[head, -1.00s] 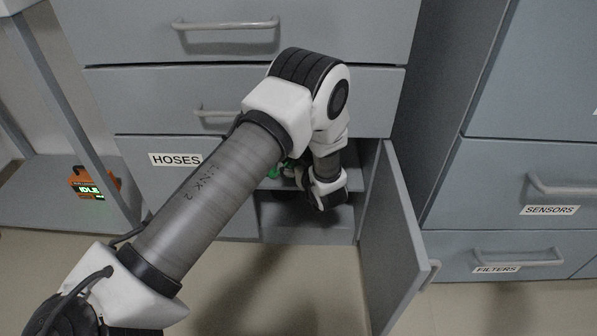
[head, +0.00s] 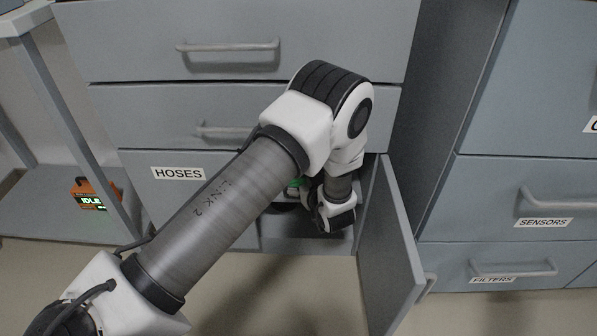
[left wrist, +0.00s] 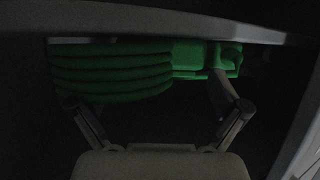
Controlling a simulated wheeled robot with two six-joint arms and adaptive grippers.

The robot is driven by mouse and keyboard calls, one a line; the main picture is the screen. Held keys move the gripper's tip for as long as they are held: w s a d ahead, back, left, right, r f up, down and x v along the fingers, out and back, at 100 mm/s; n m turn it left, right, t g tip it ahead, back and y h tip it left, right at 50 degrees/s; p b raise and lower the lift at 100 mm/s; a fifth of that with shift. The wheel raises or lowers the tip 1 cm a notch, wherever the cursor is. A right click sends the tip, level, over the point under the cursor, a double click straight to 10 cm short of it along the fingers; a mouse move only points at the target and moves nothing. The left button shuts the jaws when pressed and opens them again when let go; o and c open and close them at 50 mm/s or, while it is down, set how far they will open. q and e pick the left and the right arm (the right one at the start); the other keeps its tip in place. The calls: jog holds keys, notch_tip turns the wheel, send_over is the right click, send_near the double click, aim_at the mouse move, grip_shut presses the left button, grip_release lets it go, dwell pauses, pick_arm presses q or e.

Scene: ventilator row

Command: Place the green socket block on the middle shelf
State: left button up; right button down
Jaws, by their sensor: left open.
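Green ribbed coils (left wrist: 110,72) and a green block-like part (left wrist: 205,58) sit side by side in the dark left wrist view, under a grey edge. I cannot tell whether they are one piece. My left gripper (left wrist: 157,105) is open, its fingers spread below and around them, with no clear grip. In the head view only a small green bit (head: 296,184) shows beside my left wrist, inside the open cabinet compartment. My left arm hides most of the compartment and its shelves. My right gripper is not in view.
The open cabinet door (head: 388,245) stands close to the right of my left wrist. Closed drawers (head: 240,105) lie above the compartment, and a HOSES label (head: 178,173) is on the left front. An orange device reading IDLE (head: 90,198) sits on a shelf at left.

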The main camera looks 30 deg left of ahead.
pick_arm(q)
jog(key=p+v, duration=0.3)
jog(key=v, duration=0.5)
jog(key=s+f+m+g+h, duration=0.2)
jog(key=s+f+m+h, duration=0.35)
jog(key=s+f, duration=0.55)
jog(key=s+d+f+m+g+h, duration=0.1)
jog(key=s+d+m+g+h, duration=0.1)
jog(key=s, duration=0.8)
jog(key=s+d+f+m+g+h, duration=0.2)
jog(key=s+d+m+g+h, duration=0.1)
jog(key=s, duration=0.7)
jog(key=shift+g+h, duration=0.35)
jog(key=shift+g, duration=0.15)
